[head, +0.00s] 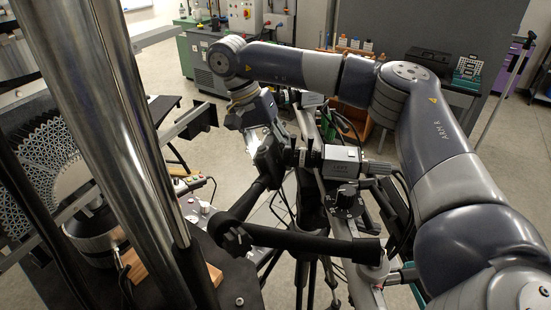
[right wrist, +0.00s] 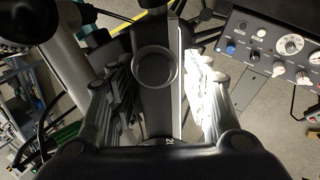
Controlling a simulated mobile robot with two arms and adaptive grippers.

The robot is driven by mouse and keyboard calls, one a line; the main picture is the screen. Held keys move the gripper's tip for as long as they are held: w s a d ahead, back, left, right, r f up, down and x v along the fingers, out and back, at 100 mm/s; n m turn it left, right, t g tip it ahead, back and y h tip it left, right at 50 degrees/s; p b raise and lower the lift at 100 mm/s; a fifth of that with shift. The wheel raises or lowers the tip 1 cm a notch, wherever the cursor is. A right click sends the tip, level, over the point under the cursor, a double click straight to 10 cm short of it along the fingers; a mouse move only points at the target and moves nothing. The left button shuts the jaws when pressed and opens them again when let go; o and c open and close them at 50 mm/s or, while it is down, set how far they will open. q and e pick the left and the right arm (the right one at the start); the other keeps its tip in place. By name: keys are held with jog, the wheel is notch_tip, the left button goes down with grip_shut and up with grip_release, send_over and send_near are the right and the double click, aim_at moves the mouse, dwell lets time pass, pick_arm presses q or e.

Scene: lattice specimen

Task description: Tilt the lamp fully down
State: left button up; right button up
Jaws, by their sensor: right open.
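The lamp looks like the dark panel (head: 268,162) at the end of the camera rig in the head view, with bright light beside it. In the right wrist view a long dark bar with a lit white edge, likely the lamp (right wrist: 155,105), runs between my fingers, with a round knob (right wrist: 155,67) on it. My right gripper (head: 258,137) reaches down over the lamp in the head view. Its fingers stand apart on either side of the bar in the right wrist view (right wrist: 165,75), the right finger brightly lit. I cannot tell whether they touch it. My left gripper is not in view.
A camera (head: 341,162) and black handles (head: 300,241) on a tripod stand close by. Steel columns (head: 110,110) and a lattice specimen (head: 45,150) fill the left. A control box (right wrist: 275,42) with knobs is at the right wrist view's upper right. Open floor (head: 170,65) lies beyond.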

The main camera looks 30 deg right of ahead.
aim_at(267, 141)
jog(key=shift+v, duration=2.6)
jog(key=shift+a, duration=0.1)
jog(key=v, duration=1.2)
jog(key=shift+s, duration=0.1)
dwell(0.6)
